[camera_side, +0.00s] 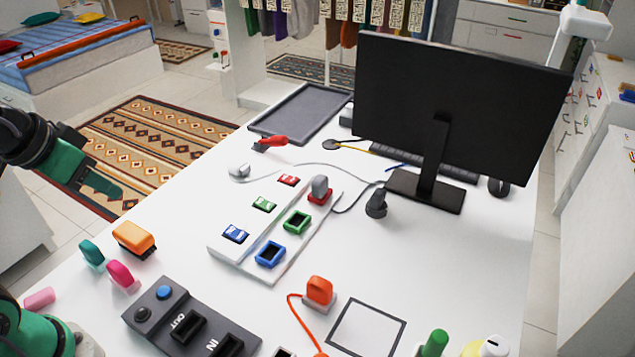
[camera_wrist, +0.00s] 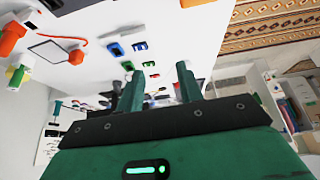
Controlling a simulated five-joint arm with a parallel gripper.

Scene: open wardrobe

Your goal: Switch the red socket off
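A white power strip (camera_side: 228,250) lies on the white desk, with red, green and blue rocker switches beside matching sockets. The red switch (camera_side: 289,180) is at the strip's far end; which way it is tipped is too small to tell. The red socket (camera_side: 320,196) beside it holds a grey plug (camera_side: 320,186). The green socket (camera_side: 297,222) and blue socket (camera_side: 270,254) look empty.
A black monitor (camera_side: 455,105) stands behind the strip, with a black plug (camera_side: 376,203) nearby. A red-handled tool (camera_side: 272,142) and a grey tray (camera_side: 300,110) lie farther back.

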